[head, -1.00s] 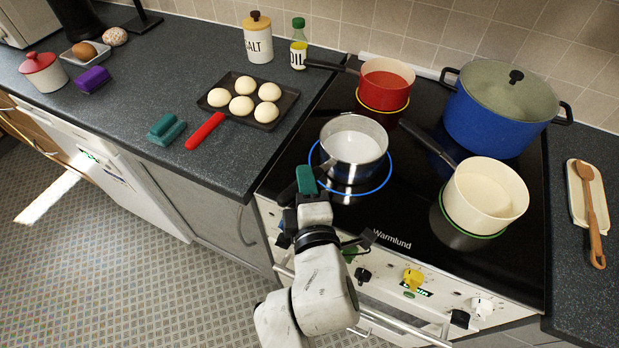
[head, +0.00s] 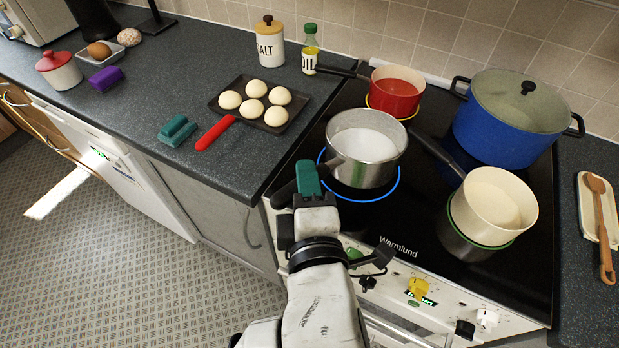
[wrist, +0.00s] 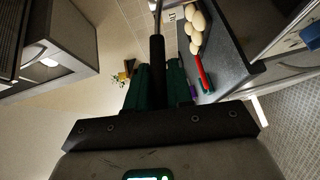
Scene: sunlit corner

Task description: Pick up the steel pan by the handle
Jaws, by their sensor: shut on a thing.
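The steel pan (head: 366,160) holds something white and hangs a little above the blue-ringed hob zone (head: 377,199) at the front left of the stove. It looks close to level. My gripper (head: 307,180), with green fingertips, is at the pan's front left, shut on its black handle. In the wrist view, the handle (wrist: 157,60) runs up between the green fingers of my gripper (wrist: 155,85). The pan's body is out of that view, and my fingers hide part of the handle in the head view.
A cream pan (head: 492,207) stands right of the steel pan, its dark handle pointing towards it. A red pan (head: 395,95) stands behind, a blue pot (head: 500,130) at back right. Left on the worktop are a tray of buns (head: 270,122), a red-handled tool (head: 215,133) and a green object (head: 178,131).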

